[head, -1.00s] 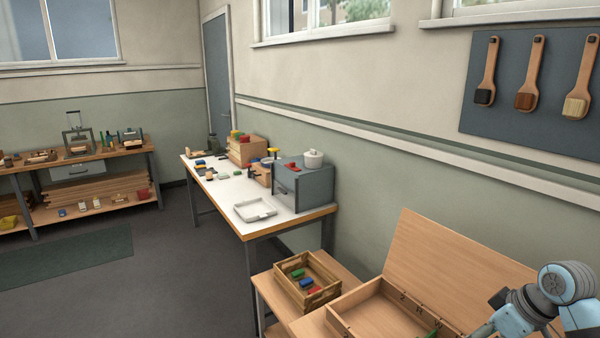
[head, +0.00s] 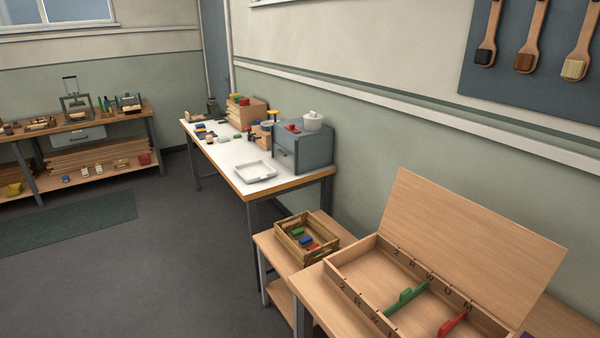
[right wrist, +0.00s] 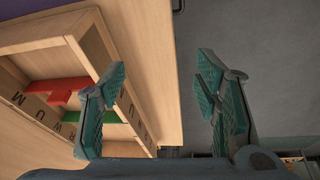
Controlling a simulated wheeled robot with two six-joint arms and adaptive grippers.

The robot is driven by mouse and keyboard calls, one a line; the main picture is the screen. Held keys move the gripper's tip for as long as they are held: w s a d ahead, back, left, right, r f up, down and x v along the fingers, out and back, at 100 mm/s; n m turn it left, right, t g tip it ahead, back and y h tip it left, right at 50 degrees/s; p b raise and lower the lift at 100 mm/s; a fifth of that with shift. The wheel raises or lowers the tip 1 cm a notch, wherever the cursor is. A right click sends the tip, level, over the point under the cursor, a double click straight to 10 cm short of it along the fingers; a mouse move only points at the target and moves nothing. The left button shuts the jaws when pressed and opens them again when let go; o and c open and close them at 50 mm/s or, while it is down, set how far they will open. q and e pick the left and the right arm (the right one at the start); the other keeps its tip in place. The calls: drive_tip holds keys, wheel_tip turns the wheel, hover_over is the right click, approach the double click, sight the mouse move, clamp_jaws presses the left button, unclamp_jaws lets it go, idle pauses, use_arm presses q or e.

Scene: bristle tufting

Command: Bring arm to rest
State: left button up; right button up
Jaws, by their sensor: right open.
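My right gripper (right wrist: 162,105) shows in the right wrist view, open with nothing between its fingers. It is above the edge of the wooden bench, beside the open lidded wooden box (head: 340,265). My right arm is not in the head view, and my left gripper is in neither view. The box holds a green divider (head: 407,298) and a red divider (head: 453,322), and letters mark its rims. In the right wrist view the red divider (right wrist: 60,88) and the green divider (right wrist: 90,117) lie left of the fingers.
A wooden crate (head: 283,243) with colored blocks stands on a low stand behind the box. A white-topped table (head: 225,160) carries a tray (head: 254,171) and a grey cabinet (head: 312,150). Brushes hang on a wall panel (head: 545,65). The floor at left is clear.

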drive_tip(key=s+a+m+h, duration=0.1)
drive_tip(key=s+a+m, duration=0.3)
drive_tip(key=s, duration=1)
wheel_tip(320, 180, down, 26)
drive_tip(key=d+g+b, duration=0.1)
drive_tip(key=d+b, duration=0.2)
drive_tip(key=b, duration=0.3)
drive_tip(key=s+f+g+b, duration=0.1)
drive_tip(key=s+f+b, duration=0.3)
drive_tip(key=s+f, duration=1.1)
wheel_tip(320, 180, down, 2)
drive_tip(key=shift+d+f, duration=0.15)
drive_tip(key=shift+f, duration=0.1)
drive_tip(key=shift+s, duration=0.1)
